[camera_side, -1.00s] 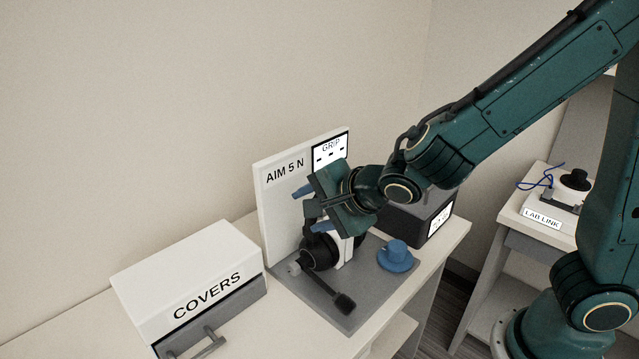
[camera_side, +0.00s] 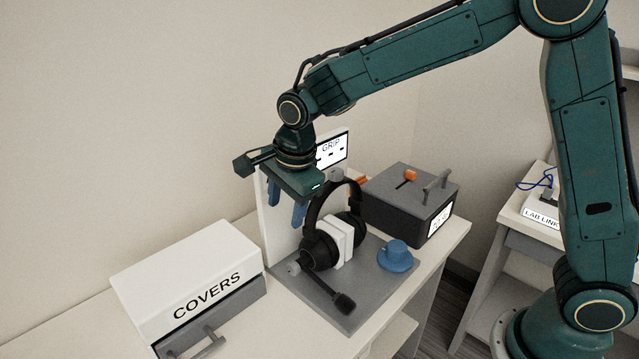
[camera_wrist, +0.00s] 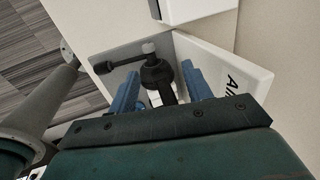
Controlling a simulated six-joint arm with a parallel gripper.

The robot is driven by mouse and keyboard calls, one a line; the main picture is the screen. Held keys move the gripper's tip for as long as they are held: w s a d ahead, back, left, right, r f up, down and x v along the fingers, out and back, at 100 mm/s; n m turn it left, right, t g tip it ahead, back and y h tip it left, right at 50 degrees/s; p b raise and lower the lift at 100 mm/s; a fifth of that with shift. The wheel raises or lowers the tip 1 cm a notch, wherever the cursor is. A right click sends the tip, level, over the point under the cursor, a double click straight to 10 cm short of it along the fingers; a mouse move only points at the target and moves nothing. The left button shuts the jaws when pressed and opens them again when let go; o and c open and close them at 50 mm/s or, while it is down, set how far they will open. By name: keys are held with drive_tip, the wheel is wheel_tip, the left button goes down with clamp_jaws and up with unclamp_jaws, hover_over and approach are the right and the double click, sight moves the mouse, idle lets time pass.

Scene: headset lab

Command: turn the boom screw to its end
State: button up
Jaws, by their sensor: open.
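The black headset (camera_side: 322,243) stands upright on the grey base plate (camera_side: 377,296), around a white block (camera_side: 341,240). Its boom reaches forward to a black microphone tip (camera_side: 344,303). The small grey boom screw (camera_side: 294,268) sits at the boom's root on the near ear cup. My gripper (camera_side: 286,212) is open and empty, with its blue fingers pointing down, above and behind the screw and apart from it. In the wrist view the headset (camera_wrist: 157,72) shows between and beyond the fingers (camera_wrist: 160,70), with the microphone tip (camera_wrist: 103,67) to the left.
A white panel (camera_side: 275,215) with a GRIP display (camera_side: 332,149) stands behind the headset, close to my fingers. A blue knob-like piece (camera_side: 397,255) sits to the right. A dark box (camera_side: 403,205) with an orange lever stands behind it. The COVERS box (camera_side: 190,275) is at left.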

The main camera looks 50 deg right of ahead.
drive_tip(key=shift+w+d+r+g, duration=0.55)
drive_tip(key=shift+r+g, duration=0.2)
drive_tip(key=shift+g, duration=0.45)
hover_over(291, 266)
drive_tip(key=shift+n, duration=0.4)
drive_tip(key=shift+s+f, duration=0.1)
drive_tip(key=shift+f, duration=2.35)
drive_tip(key=shift+f, duration=0.1)
drive_tip(key=shift+f, duration=6.8)
drive_tip(key=c, duration=1)
drive_tip(key=shift+o, duration=0.2)
